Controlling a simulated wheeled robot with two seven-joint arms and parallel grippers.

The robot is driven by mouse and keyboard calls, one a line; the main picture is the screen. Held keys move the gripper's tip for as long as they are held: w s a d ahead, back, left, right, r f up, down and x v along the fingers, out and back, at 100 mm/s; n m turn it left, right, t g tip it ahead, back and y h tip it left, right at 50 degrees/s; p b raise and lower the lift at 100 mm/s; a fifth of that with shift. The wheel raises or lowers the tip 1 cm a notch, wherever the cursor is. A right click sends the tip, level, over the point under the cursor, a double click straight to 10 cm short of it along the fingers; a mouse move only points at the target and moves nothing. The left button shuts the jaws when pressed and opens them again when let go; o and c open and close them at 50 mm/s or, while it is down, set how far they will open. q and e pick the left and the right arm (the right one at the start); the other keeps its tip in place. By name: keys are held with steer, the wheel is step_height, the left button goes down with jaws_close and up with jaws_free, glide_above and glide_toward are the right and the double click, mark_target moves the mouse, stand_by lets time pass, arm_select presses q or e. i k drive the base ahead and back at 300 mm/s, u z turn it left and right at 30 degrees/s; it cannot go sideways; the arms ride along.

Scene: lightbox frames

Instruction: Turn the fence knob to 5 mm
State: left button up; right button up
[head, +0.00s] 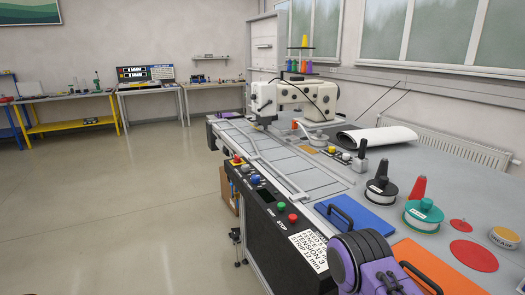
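A long grey sewing bench (300,175) runs away from me, with a white sewing machine (300,100) on its far part. Metal fence rails (270,166) lie on the bench top in front of the machine. Small controls, including a yellow one (331,149), sit near the machine's base; I cannot tell which is the fence knob, nor read any scale. A printed white card (308,250) on the black front panel lists settings, with "TENSION 3" and "STRIP 12 mm" legible. A purple and black link of my arm (362,265) shows at the bottom. Neither gripper shows.
Blue (355,213) and orange (430,264) handled plates, thread spools (424,212) and red discs (474,255) crowd the near right bench top. The black panel (262,205) carries coloured buttons. A white roll (375,135) lies beside the machine. Open floor (120,210) is at left.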

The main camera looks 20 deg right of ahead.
mark_target(346, 156)
steer(key=u, duration=1.25)
steer(key=i, duration=3.05)
steer(key=z, duration=3.2)
